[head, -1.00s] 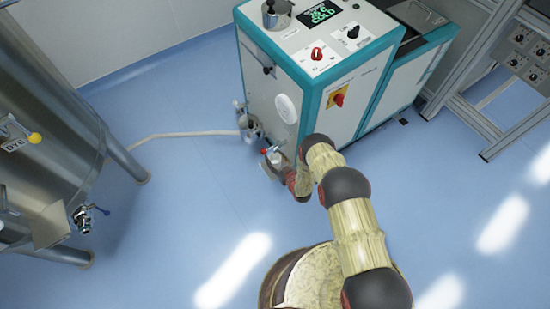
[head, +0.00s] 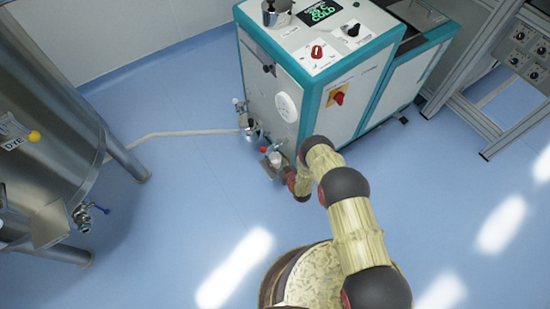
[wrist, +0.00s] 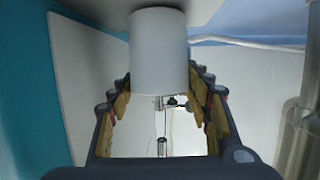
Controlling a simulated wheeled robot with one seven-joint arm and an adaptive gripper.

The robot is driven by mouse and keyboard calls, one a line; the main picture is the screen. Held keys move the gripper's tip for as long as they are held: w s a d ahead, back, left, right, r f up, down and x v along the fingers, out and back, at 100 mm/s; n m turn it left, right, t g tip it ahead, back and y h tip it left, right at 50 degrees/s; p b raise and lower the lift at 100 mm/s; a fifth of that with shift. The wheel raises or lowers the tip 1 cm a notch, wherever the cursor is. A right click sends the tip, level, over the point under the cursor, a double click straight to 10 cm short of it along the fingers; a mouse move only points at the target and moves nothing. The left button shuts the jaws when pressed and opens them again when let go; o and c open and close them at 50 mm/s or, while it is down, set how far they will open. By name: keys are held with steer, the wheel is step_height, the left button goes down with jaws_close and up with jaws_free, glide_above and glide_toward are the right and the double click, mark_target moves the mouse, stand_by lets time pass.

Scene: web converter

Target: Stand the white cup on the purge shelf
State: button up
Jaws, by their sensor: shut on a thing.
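The white cup (wrist: 160,50) is between the two fingers of my gripper (wrist: 158,95) in the wrist view. My gripper is shut on it. A pale flat surface (wrist: 110,12) runs along the cup's end at the top of that view; I cannot tell whether they touch. In the head view the white cup (head: 275,159) is small, low beside the near corner of the teal and white machine, with my gripper (head: 282,168) around it. The purge shelf is largely hidden there by the cup and gripper.
The teal and white machine (head: 325,120) stands close to my gripper. A red-knobbed valve (head: 264,150) and a steel fitting (head: 250,130) are beside the cup. A hose (head: 175,134) runs left to a steel tank (head: 40,150). The blue floor between is clear.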

steer(key=shift+f, duration=0.15)
steer(key=o, duration=1.1)
steer(key=shift+o, duration=0.2)
steer(key=v, duration=1.2)
